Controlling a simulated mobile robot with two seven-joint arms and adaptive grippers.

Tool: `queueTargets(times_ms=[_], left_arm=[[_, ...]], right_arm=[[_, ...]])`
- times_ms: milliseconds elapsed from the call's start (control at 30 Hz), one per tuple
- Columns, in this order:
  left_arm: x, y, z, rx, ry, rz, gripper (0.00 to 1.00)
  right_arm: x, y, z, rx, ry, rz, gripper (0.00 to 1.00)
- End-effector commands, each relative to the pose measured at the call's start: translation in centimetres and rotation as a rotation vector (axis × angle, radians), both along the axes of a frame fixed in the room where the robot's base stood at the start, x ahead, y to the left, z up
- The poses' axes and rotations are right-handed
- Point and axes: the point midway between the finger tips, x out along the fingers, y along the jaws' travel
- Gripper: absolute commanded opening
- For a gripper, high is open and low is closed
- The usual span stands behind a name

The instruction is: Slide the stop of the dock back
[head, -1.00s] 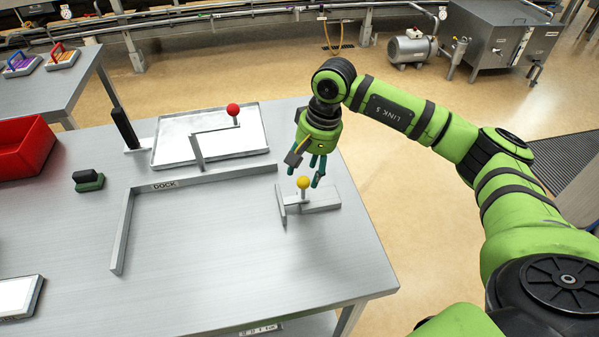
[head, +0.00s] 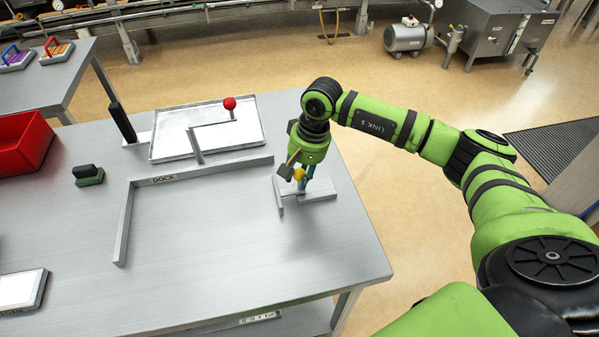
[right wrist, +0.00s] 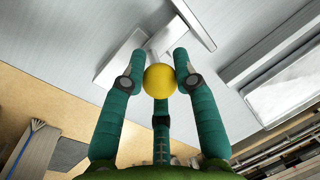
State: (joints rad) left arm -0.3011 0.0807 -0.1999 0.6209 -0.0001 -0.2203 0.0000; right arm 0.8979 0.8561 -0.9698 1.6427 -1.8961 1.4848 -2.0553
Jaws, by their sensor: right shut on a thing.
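The dock (head: 123,225) is a grey L-shaped rail on the metal table, with a DOCK label on its back rail. Its stop (head: 278,194) is a small upright plate at the right end of the back rail, joined to a flat grey base (head: 318,195). A yellow ball knob (head: 299,174) tops the stop's post. My right gripper (head: 301,179) is down at the knob and shut on it. In the right wrist view the green fingers (right wrist: 158,85) close around the yellow knob (right wrist: 159,80). My left gripper is out of view.
A white tray (head: 172,152) with a red-knobbed bar (head: 229,103) lies behind the dock. A red bin (head: 22,143), a dark-handled green block (head: 88,175) and a tablet-like panel (head: 20,290) are at left. The table inside the dock is clear.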

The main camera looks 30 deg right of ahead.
Motion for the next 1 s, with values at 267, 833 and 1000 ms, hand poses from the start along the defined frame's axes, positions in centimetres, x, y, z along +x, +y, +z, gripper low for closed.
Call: queueTargets(times_ms=[267,833,1000], left_arm=[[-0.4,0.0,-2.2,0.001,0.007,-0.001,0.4],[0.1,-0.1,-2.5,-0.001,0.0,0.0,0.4],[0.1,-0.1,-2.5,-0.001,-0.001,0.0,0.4]], right_arm=[[-0.6,-3.5,-0.4,-0.005,-0.007,-0.01,0.0],[-1.1,-5.1,0.2,-0.005,-0.006,-0.007,0.54],[-1.1,-4.9,0.1,-0.002,-0.005,-0.004,0.54]])
